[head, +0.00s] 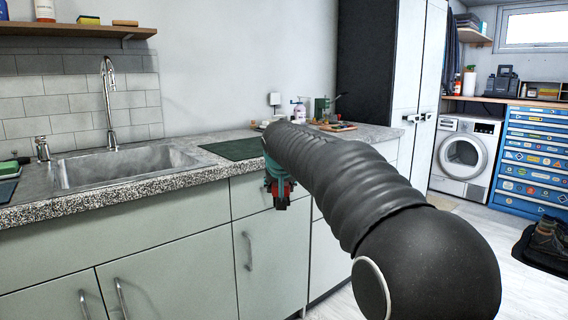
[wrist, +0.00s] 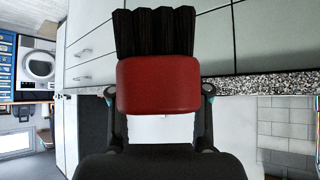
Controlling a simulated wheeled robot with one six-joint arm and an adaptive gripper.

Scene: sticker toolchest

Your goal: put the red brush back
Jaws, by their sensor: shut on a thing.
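The red brush (wrist: 157,85) fills the middle of the wrist view, with a red body and dark bristles pointing to the top of that picture. My gripper (wrist: 158,98) is shut on it, with one finger at each side of the red body. In the head view my gripper (head: 279,188) is in front of the counter's cabinets, below the counter edge. Only a small red part of the brush (head: 281,203) shows there; my dark arm hides much of the area. The blue toolchest with stickers (head: 532,160) stands at the far right.
The grey speckled counter (head: 110,205) with a sink (head: 125,165) and a dark green mat (head: 233,149) runs along the left. Several small items stand at its far end. A white washing machine (head: 464,157) stands beside the toolchest. Dark boots (head: 545,240) are on a mat at right.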

